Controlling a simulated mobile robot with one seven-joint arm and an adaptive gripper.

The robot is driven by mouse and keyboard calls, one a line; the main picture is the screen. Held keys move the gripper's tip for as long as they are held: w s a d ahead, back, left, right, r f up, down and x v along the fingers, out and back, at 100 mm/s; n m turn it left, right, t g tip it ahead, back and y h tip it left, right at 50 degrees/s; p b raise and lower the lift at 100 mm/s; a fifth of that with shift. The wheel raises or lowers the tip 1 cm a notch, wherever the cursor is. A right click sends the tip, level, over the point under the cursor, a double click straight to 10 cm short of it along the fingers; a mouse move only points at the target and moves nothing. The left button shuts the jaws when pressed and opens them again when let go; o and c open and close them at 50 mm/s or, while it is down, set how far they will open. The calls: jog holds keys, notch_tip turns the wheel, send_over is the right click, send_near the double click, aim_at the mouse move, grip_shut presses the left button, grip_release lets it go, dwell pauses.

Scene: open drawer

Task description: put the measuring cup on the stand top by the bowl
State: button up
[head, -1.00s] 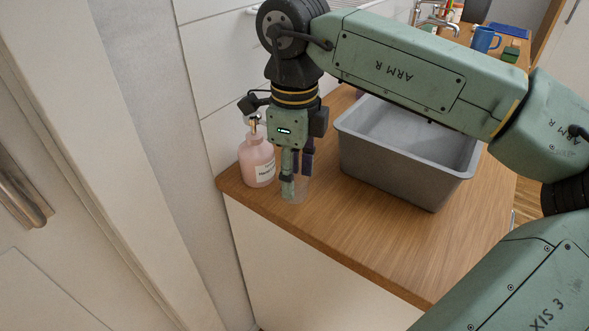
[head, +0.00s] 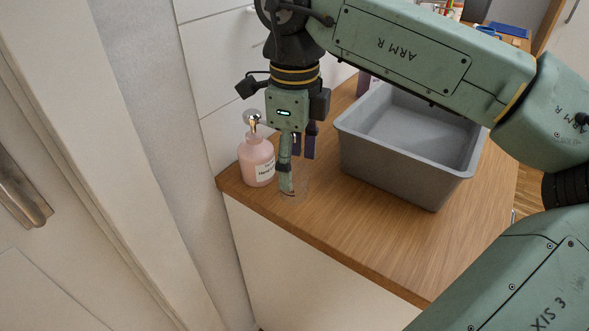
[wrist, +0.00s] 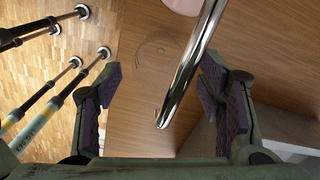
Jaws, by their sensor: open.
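A clear, faint vessel, seemingly the measuring cup (head: 299,186), stands on the wooden top (head: 350,235) near its front left corner. In the wrist view its thin round outline (wrist: 153,62) shows on the wood, between and beyond my fingers. My gripper (head: 299,174) is open above and around the cup's place; it also shows in the wrist view (wrist: 156,88), its dark pads wide apart with nothing gripped. One finger partly covers the cup in the head view, and whether it touches is unclear. No round bowl is clear in view.
A pink soap bottle (head: 257,161) with a metal pump stands close left of my gripper. A shiny metal bar (wrist: 188,68) crosses the wrist view. A grey tub (head: 390,165) stands to the right. The front wood is clear; a white wall rises behind.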

notch_tip(320, 180, up, 10)
jog(key=shift+f, duration=0.25)
